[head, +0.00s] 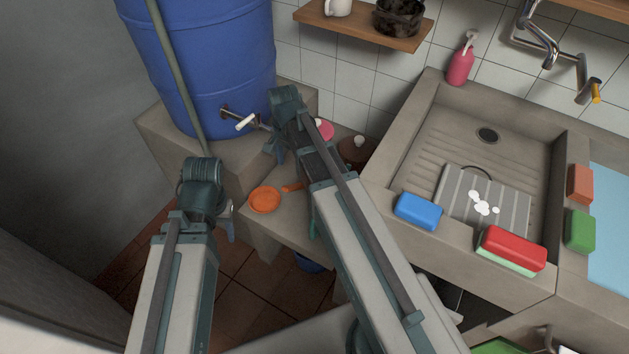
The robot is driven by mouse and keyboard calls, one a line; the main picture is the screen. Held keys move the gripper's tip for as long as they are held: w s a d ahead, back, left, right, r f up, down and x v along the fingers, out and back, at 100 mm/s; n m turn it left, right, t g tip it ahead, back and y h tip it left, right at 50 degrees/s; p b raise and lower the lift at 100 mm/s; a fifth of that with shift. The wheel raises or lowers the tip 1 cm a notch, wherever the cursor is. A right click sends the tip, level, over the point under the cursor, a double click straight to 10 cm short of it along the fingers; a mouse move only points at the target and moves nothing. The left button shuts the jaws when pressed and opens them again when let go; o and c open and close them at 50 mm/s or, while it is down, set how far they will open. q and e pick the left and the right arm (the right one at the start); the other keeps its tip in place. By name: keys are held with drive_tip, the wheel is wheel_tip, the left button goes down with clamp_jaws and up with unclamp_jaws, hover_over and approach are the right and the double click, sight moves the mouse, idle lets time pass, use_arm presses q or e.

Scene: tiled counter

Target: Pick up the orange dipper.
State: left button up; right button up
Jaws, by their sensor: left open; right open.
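The orange dipper (265,200) lies on a low concrete ledge, its round bowl facing up. Its short handle points right, toward my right arm, which may hide the handle's end. My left gripper (229,222) is just left of the dipper's bowl, apart from it and empty; its fingers are mostly hidden behind the wrist. My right gripper (277,147) is above and beyond the dipper, in front of the blue barrel's tap. It is open and holds nothing that I can see.
A blue barrel (205,70) with a tap (240,118) stands on a concrete block behind. A pink item (324,130) and a brown pot (356,150) sit past my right arm. The concrete sink (425,110) at right has a blue sponge (418,211) on its edge.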

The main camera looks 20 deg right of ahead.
sight(292, 185)
wheel_tip(292, 185, down, 9)
drive_tip(key=b, duration=0.8)
drive_tip(key=shift+r, duration=0.15)
drive_tip(key=f+b, duration=0.1)
drive_tip(key=b, duration=0.1)
drive_tip(key=f+b, duration=0.1)
drive_tip(key=f, duration=0.1)
drive_tip(key=f+b, duration=0.2)
drive_tip(key=shift+s+a+f+b, duration=0.1)
drive_tip(key=shift+s+a+b, duration=0.1)
drive_tip(key=shift+s+b, duration=0.15)
clamp_jaws()
idle(0.7)
